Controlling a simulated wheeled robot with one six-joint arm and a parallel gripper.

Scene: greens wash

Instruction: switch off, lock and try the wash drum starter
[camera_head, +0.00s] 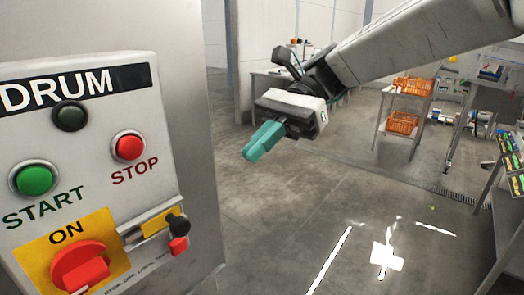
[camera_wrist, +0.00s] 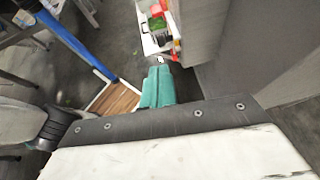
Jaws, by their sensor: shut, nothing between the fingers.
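The DRUM starter box (camera_head: 108,195) fills the left of the head view. It carries a dark lamp (camera_head: 70,116), a green START button (camera_head: 34,179) and a red STOP button (camera_head: 129,146). A red rotary handle (camera_head: 80,268) sits on a yellow plate beneath the word ON; its lower part is cut off. A small black and red piece (camera_head: 179,245) is at a metal bracket right of it; I cannot tell whether it is a padlock. My gripper (camera_head: 252,154) is shut and empty, right of the box and apart from it. Its teal fingers also show in the wrist view (camera_wrist: 158,72).
Open floor (camera_head: 300,215) lies right of the box. A rack with orange crates (camera_head: 403,122) stands behind at right, and a bench with small colored items (camera_head: 513,165) is at the right edge. A wooden-topped piece (camera_wrist: 114,99) and blue bar (camera_wrist: 70,38) show in the wrist view.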

